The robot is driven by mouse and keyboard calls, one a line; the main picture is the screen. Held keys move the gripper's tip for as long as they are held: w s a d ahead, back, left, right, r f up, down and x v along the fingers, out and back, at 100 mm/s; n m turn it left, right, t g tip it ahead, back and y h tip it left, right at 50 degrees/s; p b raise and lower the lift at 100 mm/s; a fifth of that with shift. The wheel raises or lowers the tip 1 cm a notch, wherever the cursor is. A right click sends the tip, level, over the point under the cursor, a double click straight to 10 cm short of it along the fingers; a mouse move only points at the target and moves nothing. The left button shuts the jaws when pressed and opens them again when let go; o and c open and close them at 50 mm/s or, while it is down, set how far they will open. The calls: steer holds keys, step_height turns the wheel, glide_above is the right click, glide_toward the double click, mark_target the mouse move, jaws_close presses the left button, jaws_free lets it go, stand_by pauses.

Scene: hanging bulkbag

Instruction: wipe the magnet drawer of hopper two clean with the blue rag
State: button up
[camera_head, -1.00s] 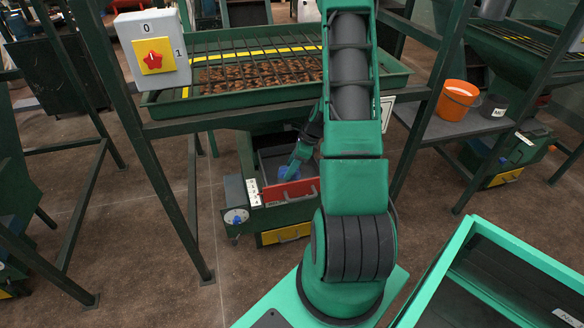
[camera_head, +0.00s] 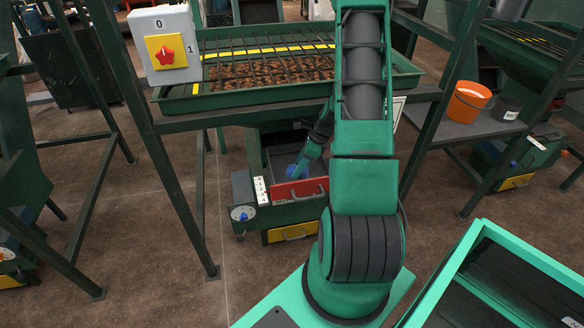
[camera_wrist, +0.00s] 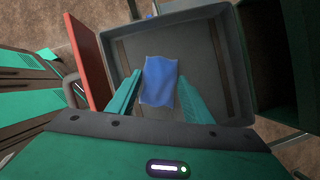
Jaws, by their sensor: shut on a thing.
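The blue rag (camera_head: 295,172) is in the open magnet drawer, just behind its red front (camera_head: 300,190). In the wrist view, the rag (camera_wrist: 160,82) lies between the two teal fingers of my gripper (camera_wrist: 160,79), which is shut on it. The rag hangs over the grey drawer floor (camera_wrist: 205,55); I cannot tell whether it touches the floor. The drawer's red front (camera_wrist: 88,60) shows at the left of the wrist view. The drawer floor shows brownish strips along both sides.
The hopper (camera_head: 290,95) with its grid and brown contents stands above the drawer. A switch box (camera_head: 165,45) is on the frame at left. Green frame legs flank the drawer.

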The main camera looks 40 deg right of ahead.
mark_target(310, 172)
steer(key=shift+s+d, duration=0.5)
steer(key=shift+d, duration=0.35)
steer(key=shift+s+d, duration=0.45)
steer(key=shift+d, duration=0.35)
steer(key=shift+s+d, duration=0.1)
steer(key=shift+d, duration=0.05)
steer(key=shift+s, duration=0.15)
steer(key=shift+w+a+r, duration=0.1)
steer(key=shift+w+a, duration=0.35)
steer(key=shift+a, duration=0.35)
steer(key=shift+w+a+r, duration=0.1)
steer(key=shift+w+a, duration=0.3)
steer(key=shift+a, duration=0.4)
steer(key=shift+w+a+f, duration=0.15)
steer(key=shift+w+a, duration=0.3)
steer(key=shift+a, duration=0.35)
steer(key=shift+w+a+f, duration=0.1)
steer(key=shift+w+a, duration=0.35)
steer(key=shift+a, duration=0.3)
steer(key=shift+s+d+r, duration=0.1)
steer(key=shift+s+d, duration=0.35)
steer(key=shift+d, duration=0.35)
steer(key=shift+s+d, duration=0.45)
steer(key=shift+d, duration=0.3)
steer(key=shift+s+d+f, duration=0.1)
steer(key=shift+s+d, duration=0.4)
steer(key=shift+d, duration=0.3)
steer(key=shift+s+d+f, duration=0.1)
steer(key=shift+s+d, duration=0.35)
steer(key=shift+d, duration=0.3)
